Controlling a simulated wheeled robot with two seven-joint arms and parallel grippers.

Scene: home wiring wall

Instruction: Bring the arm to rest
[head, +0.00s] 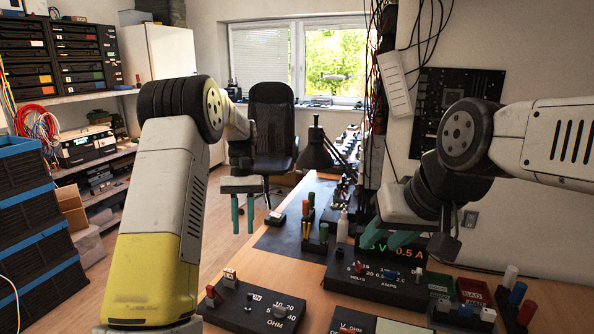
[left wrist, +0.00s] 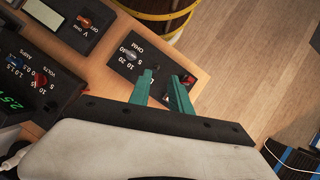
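My left gripper (head: 243,214) hangs in the middle of the head view with its two green fingers pointing down. The fingers are apart with nothing between them. In the left wrist view the left gripper (left wrist: 161,84) also shows its two green fingers apart, above the bench edge and the ohm box (left wrist: 150,65).
A black lamp (head: 316,150) and an office chair (head: 271,125) stand behind.

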